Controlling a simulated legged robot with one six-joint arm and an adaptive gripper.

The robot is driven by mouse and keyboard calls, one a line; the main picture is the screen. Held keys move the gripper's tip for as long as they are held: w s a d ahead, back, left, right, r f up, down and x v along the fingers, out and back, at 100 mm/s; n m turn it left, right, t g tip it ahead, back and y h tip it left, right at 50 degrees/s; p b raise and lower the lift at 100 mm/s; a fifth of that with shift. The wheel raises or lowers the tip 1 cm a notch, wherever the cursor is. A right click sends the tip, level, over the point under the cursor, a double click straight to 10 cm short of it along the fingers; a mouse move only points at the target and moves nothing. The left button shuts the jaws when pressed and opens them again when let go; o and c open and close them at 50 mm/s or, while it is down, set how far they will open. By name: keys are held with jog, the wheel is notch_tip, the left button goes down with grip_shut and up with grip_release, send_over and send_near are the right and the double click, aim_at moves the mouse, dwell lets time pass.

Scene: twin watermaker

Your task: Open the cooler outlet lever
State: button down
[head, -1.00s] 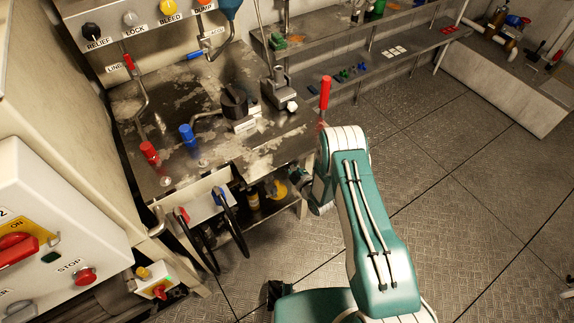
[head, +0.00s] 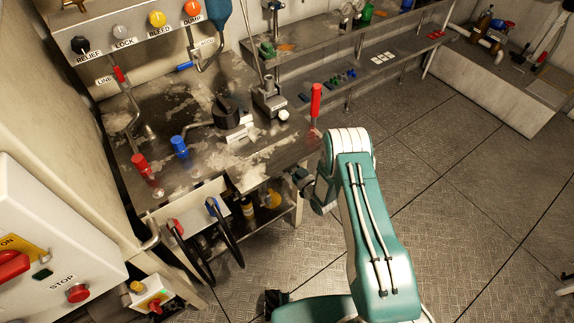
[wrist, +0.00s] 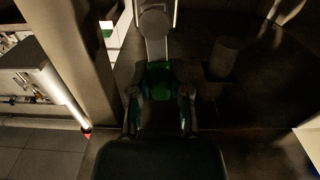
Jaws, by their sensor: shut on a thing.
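In the wrist view a green grip (wrist: 160,80) sits on a grey arm with a round end above it; I take it as the cooler outlet lever, but no label is readable. My gripper (wrist: 160,92) has one finger on each side of the green grip and is shut on it. In the head view my arm reaches down beside the bench's front right corner, and the grip is not visible there. My gripper's fingertips are hidden in the head view.
The metal bench (head: 215,85) carries a red-handled lever (head: 315,100), a blue knob (head: 180,146) and a red knob (head: 142,165). A white control box (head: 50,235) is at left.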

jog(key=shift+w+r+m, duration=0.15)
jog(key=shift+w+m, duration=0.05)
jog(key=shift+m, duration=0.1)
jog(key=c, duration=0.6)
grip_release()
jog(key=shift+o, duration=0.2)
jog(key=shift+s+d, duration=0.2)
jog(key=v, duration=1.1)
jog(key=shift+s, duration=0.2)
jog(key=shift+d, duration=0.1)
